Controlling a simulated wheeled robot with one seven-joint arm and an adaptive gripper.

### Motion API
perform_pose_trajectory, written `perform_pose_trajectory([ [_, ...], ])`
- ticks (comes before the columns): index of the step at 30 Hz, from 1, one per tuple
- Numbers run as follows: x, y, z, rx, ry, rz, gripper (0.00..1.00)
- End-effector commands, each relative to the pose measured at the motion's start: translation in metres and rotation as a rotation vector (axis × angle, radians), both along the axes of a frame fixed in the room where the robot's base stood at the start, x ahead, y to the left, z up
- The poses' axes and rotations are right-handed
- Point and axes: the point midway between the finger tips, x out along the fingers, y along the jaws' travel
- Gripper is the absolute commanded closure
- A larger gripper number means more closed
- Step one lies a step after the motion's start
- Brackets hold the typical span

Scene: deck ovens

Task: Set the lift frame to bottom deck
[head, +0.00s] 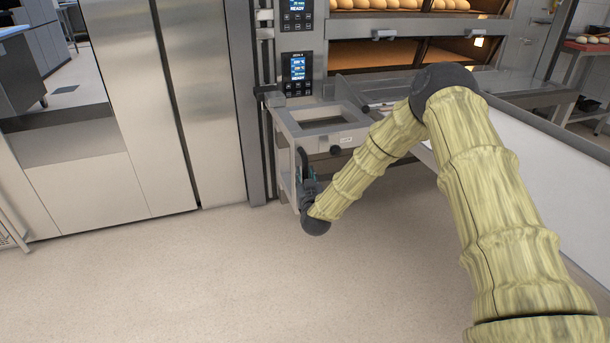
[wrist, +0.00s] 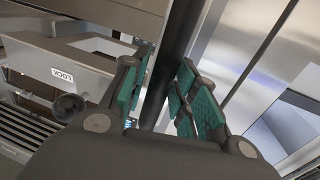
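The lift frame (head: 322,133) is a grey rectangular frame beside the oven column, below the lower lit deck opening (head: 385,52). A black knob (head: 335,150) and a "LOCK" label sit on its front; the knob also shows in the wrist view (wrist: 68,107). A dark upright handle bar (wrist: 172,70) runs between the teal-padded fingers of my gripper (wrist: 166,82). The pads appear to press the bar from both sides. In the head view my gripper (head: 306,183) is at the frame's left front side, partly hidden by my wrist.
Two oven control panels (head: 297,68) are on the column above the frame. Loaves (head: 400,5) lie in the upper lit deck. Steel cabinet doors (head: 150,100) are left. The floor in front is clear.

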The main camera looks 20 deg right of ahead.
Motion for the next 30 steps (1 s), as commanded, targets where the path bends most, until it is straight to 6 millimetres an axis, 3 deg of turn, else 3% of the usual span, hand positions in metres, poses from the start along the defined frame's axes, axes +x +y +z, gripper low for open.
perform_pose_trajectory([
  [14,-0.006,0.001,0.003,0.000,-0.005,0.000,0.59],
  [30,-0.094,0.016,0.002,0.000,-0.003,0.001,0.59],
])
